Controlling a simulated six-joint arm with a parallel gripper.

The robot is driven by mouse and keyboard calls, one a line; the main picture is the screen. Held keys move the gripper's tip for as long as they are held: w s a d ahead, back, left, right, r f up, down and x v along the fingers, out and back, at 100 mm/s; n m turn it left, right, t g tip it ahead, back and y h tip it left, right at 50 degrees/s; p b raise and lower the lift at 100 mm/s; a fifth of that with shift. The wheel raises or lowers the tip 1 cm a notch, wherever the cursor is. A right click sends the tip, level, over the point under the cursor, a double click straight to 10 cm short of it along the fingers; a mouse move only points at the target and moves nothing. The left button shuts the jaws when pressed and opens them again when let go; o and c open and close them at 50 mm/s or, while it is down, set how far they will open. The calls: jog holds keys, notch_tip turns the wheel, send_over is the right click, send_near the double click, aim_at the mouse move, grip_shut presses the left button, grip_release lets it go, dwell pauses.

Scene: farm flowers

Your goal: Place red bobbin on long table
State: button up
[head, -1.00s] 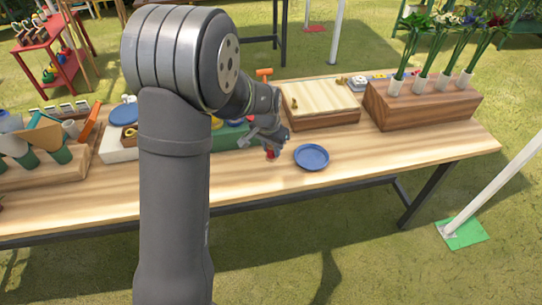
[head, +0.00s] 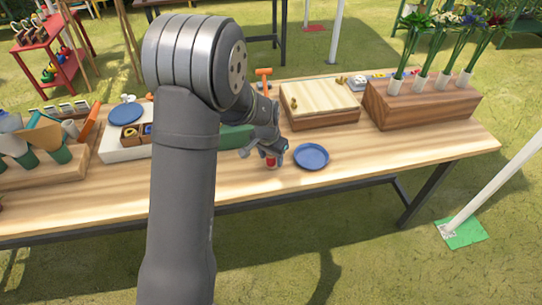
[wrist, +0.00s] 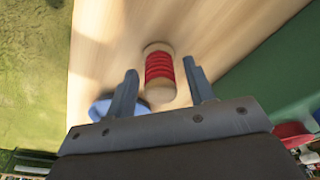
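The red bobbin (head: 271,161), red thread with pale wooden ends, stands on the long wooden table (head: 235,180), just left of the blue plate. My gripper (head: 268,148) is directly above and around it, seen small in the head view. In the wrist view the bobbin (wrist: 160,68) lies between the two fingers of my gripper (wrist: 160,80), with a visible gap on each side. The fingers are open. Its lower end is partly near the gripper's body.
The blue plate (head: 311,156) is close to the right; it also shows in the wrist view (wrist: 103,108). A green box (head: 235,138) stands behind to the left, a wooden box with a board (head: 318,115) behind. The table's front strip is clear.

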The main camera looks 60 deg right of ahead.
aim_at(268, 168)
jog(key=shift+r, duration=0.1)
notch_tip(268, 168, up, 12)
jog(key=a, duration=0.1)
jog(key=shift+a, duration=0.4)
jog(key=f, duration=0.4)
jog(key=d+f, duration=0.1)
jog(key=f, duration=0.7)
jog(key=shift+d+f, duration=0.1)
jog(key=shift+d, duration=0.3)
notch_tip(268, 168, up, 2)
jog(key=shift+r, duration=0.95)
